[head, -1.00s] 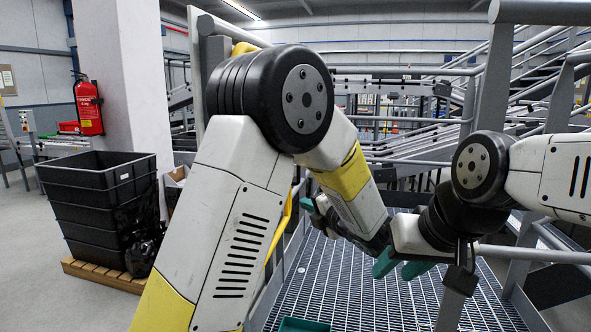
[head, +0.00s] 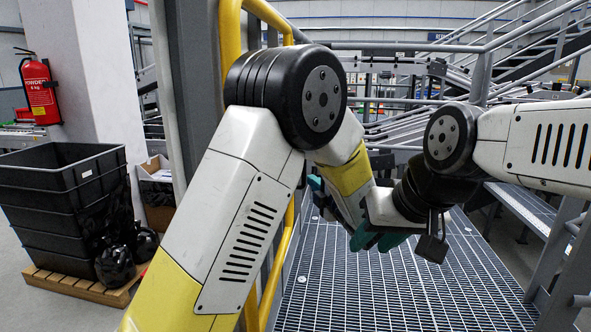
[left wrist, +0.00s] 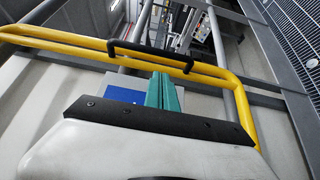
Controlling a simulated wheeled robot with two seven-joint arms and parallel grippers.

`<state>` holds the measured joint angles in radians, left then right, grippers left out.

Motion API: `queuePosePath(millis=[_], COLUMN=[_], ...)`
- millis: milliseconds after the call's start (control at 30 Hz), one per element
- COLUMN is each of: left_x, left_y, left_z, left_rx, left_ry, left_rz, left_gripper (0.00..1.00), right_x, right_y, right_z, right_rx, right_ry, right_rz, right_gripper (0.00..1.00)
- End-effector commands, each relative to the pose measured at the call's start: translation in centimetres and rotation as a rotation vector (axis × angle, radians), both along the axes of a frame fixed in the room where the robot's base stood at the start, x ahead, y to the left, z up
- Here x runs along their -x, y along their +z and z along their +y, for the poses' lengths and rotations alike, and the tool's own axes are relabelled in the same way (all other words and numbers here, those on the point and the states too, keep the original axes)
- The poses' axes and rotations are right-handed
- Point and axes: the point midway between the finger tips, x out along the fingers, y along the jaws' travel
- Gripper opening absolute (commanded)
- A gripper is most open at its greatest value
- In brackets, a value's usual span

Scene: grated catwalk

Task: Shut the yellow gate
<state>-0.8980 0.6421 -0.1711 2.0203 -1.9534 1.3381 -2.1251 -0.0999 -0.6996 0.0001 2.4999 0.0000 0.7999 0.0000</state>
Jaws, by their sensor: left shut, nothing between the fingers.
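The yellow gate (head: 232,35) is a tubular frame seen nearly edge-on at the left of the grating in the head view. My left arm hides much of it. In the left wrist view, its yellow rail (left wrist: 70,42) crosses the top, with a black handle-like bar on it, and bends down at the right. My left gripper (head: 316,184) is partly hidden behind my forearm. Its teal fingers (left wrist: 164,92) are shut and empty, just below the rail in the picture; contact cannot be told. My right gripper (head: 377,240) has its teal fingers apart, empty over the grating.
The grated floor (head: 345,290) lies ahead, with grey railings (head: 478,75) and stairs to the right. A grey post stands beside the gate. Stacked black crates (head: 60,205) on a wooden pallet, black bags and a fire extinguisher (head: 38,90) are at the left.

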Motion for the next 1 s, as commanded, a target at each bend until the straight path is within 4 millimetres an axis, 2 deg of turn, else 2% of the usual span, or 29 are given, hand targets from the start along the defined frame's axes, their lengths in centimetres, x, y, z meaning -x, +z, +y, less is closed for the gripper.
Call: queuePosePath(millis=[167, 400, 600, 1000], left_x=[-2.1, -6.2, -8.5, -9.1], left_y=[0.0, 0.0, 0.0, 0.0], left_z=[0.9, 2.5, 3.4, 3.6], left_rx=[0.000, 0.000, 0.001, 0.000], left_ry=[0.004, 0.003, 0.002, 0.001], left_rz=[0.000, 0.000, 0.000, 0.000], left_gripper=[0.00, 0.00, 0.00, 0.00], right_x=[0.0, 0.0, 0.0, 0.0], right_y=[0.0, 0.0, 0.0, 0.0], right_z=[0.0, 0.0, 0.0, 0.0], right_rx=[0.000, 0.000, 0.000, 0.000], right_ry=[0.000, 0.000, 0.000, 0.000], right_rz=[-0.001, 0.000, 0.000, 0.000], right_gripper=[0.38, 0.38, 0.38, 0.38])
